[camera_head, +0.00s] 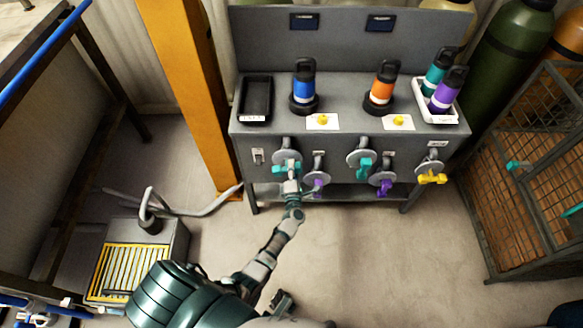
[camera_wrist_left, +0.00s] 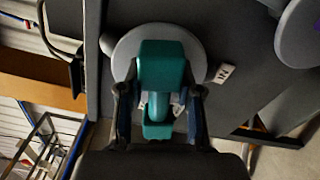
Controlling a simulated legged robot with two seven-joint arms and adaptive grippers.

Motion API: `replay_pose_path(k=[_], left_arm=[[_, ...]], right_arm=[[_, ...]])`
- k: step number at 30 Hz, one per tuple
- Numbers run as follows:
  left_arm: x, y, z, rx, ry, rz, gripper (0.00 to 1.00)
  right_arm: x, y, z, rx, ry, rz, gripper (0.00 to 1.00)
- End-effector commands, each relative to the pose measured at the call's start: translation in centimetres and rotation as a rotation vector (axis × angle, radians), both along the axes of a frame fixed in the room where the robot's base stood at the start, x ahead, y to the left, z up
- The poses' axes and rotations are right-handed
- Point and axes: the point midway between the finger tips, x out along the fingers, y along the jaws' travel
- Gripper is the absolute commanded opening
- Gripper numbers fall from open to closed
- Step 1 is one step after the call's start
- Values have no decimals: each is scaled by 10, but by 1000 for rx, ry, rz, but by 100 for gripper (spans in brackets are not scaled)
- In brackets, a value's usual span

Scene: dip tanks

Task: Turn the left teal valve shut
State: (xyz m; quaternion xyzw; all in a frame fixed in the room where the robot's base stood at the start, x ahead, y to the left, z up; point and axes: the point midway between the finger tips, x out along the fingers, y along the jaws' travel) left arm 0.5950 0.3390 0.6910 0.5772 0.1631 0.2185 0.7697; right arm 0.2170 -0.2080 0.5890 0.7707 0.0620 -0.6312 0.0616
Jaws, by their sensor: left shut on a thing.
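The left teal valve (camera_head: 282,168) is on the front of the grey bench, at the left of the row of valves. In the left wrist view its teal handle (camera_wrist_left: 161,70) stands in front of a round grey disc (camera_wrist_left: 125,55). My left gripper (camera_head: 290,187) is at this valve, with a finger on each side of the handle, shut on it. The left wrist view also shows the gripper (camera_wrist_left: 158,112) around the handle's lower part.
A purple valve (camera_head: 318,180) is close on the right of my gripper. Another teal valve (camera_head: 364,166), a purple one (camera_head: 383,186) and a yellow one (camera_head: 432,177) are further right. Bottles stand on the bench top (camera_head: 345,92). An orange post (camera_head: 188,80) rises at left.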

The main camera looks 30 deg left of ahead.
Motion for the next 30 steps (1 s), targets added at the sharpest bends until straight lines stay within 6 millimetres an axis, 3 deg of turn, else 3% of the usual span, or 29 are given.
replay_pose_path(k=[12, 30], left_arm=[[3, -6, -6, 203, 128, -11, 0], [2, -7, -9, 252, 161, -13, 0]], right_arm=[[-1, 0, -16, 0, 6, 1, 48], [-1, 1, -21, 1, 7, 1, 48]])
